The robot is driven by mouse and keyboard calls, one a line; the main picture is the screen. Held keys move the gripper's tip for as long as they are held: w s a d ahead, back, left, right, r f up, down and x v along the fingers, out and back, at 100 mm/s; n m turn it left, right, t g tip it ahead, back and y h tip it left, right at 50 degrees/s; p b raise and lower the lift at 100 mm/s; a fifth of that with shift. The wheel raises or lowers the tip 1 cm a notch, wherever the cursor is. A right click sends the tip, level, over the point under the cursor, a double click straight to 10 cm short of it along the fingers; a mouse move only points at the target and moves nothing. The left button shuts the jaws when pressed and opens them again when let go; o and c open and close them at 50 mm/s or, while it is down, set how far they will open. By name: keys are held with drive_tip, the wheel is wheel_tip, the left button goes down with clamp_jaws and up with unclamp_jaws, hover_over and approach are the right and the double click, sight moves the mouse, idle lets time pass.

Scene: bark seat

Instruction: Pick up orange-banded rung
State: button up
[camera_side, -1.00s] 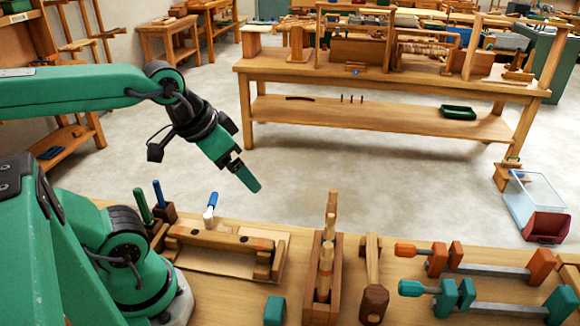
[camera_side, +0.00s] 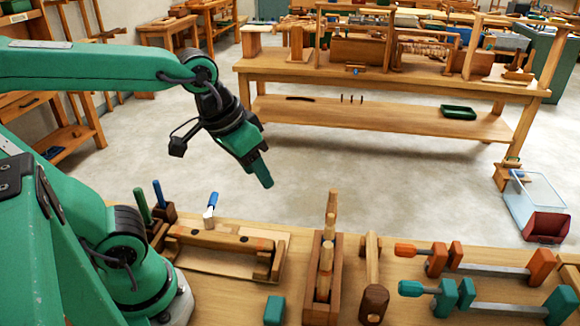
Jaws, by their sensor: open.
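Light wooden rungs (camera_side: 326,262) lean nearly upright in a narrow wooden holder (camera_side: 337,285) at the front middle of the bench. Their bands are too small for me to tell which one is orange-banded. My gripper (camera_side: 263,178) hangs in the air to the left of the rungs and above the bench, pointing down and slightly right. It is open and empty, apart from every rung. The gap between its fingers is hard to see from this side.
A wooden seat frame (camera_side: 222,240) lies left of the holder, with handled tools behind its left end. A mallet (camera_side: 374,300) stands close to the holder's right. Clamps (camera_side: 480,270) fill the right side. A green block (camera_side: 274,310) sits at the front.

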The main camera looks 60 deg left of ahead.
drive_tip(key=w+d+g, duration=0.2)
drive_tip(key=w+d, duration=0.1)
drive_tip(key=d, duration=0.4)
drive_tip(key=n+g, duration=0.1)
drive_tip(key=g, duration=0.1)
hover_over(326, 255)
drive_tip(key=a, duration=0.2)
drive_tip(key=f, duration=0.3)
drive_tip(key=shift+w+d, duration=0.25)
drive_tip(key=shift+w, duration=0.1)
drive_tip(key=shift+d+f+n+y, duration=0.1)
drive_tip(key=shift+d+n+y, duration=0.2)
drive_tip(key=shift+d, duration=0.25)
drive_tip(key=shift+f, duration=3.95)
clamp_jaws()
